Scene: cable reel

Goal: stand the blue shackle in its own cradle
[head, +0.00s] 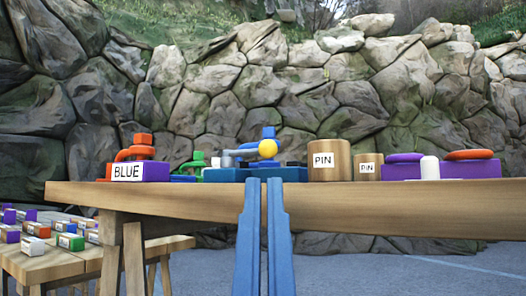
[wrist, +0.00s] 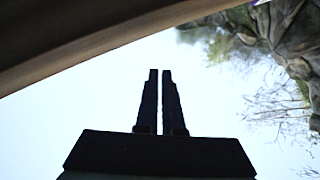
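A blue shackle-like piece (head: 268,132) shows in the head view above low blue blocks (head: 280,174), behind a yellow ball (head: 268,149); its outline is partly hidden. A purple block with a white label reading BLUE (head: 157,171) stands at the left end of the table. I cannot tell which block is the blue shackle's cradle. My gripper (head: 264,182) points up in front of the table edge, below the blue blocks. Its two fingers hold nothing and have a narrow gap between them. The wrist view shows the fingers (wrist: 160,75) dark against the sky.
The wooden table (head: 400,222) crosses the view. An orange piece (head: 143,139) and green piece (head: 197,160) stand left. A lower table (head: 40,262) holds several small labelled blocks.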

